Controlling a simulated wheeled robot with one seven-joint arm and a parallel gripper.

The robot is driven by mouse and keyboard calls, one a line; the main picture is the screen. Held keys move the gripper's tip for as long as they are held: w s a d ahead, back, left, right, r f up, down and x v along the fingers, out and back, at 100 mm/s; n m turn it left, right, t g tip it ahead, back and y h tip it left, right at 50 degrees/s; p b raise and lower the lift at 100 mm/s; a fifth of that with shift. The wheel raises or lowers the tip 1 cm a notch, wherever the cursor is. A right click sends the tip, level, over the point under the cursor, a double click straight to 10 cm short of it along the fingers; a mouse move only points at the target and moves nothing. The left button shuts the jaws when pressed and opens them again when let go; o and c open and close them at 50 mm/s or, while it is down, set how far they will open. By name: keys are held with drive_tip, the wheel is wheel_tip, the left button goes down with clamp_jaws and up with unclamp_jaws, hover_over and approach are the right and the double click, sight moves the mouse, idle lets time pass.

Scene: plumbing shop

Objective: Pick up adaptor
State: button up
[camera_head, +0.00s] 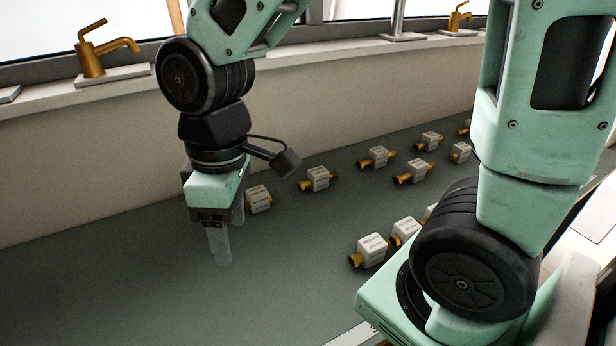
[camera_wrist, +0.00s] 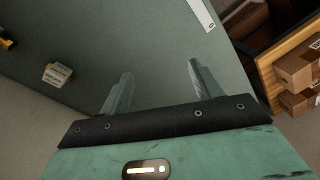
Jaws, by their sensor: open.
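Several adaptors, brass fittings with white label boxes, lie on the grey-green surface. In the head view one adaptor (camera_head: 259,198) is right beside my gripper (camera_head: 222,245), just to its right and partly hidden by it. Another adaptor (camera_head: 316,179) lies further right, and one (camera_head: 369,250) lies nearer the front beside my arm. In the wrist view my gripper (camera_wrist: 158,85) has its two clear fingers spread apart with nothing between them. An adaptor (camera_wrist: 57,74) shows at the left of that view, apart from the fingers.
More adaptors (camera_head: 415,171) lie at the right. A low wall with a ledge (camera_head: 140,100) runs behind, with brass taps (camera_head: 95,55) on it. Cardboard boxes (camera_wrist: 298,66) sit on a shelf at the right in the wrist view. The surface at front left is clear.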

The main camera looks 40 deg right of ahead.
drive_tip(key=w+d+n, duration=0.1)
drive_tip(key=w+d, duration=0.5)
drive_tip(key=w, duration=0.4)
drive_tip(key=n+t+y+b, duration=0.2)
drive_tip(key=n+y+b, duration=0.1)
drive_tip(key=n, duration=0.2)
hover_over(319, 171)
drive_tip(key=s+d, duration=0.2)
drive_tip(key=d, duration=0.4)
wheel_tip(319, 171, down, 4)
drive_tip(key=p+x, duration=0.1)
drive_tip(key=x, duration=0.5)
drive_tip(key=p+x, duration=0.1)
drive_tip(key=x, duration=0.5)
drive_tip(key=shift+w+a+f+p, duration=0.1)
drive_tip(key=shift+w+a+p, duration=0.05)
drive_tip(key=shift+a+p, duration=0.2)
drive_tip(key=shift+p+x, duration=0.7)
drive_tip(key=shift+x, duration=1.55)
drive_tip(key=shift+d, duration=0.1)
drive_tip(key=c, duration=1.1)
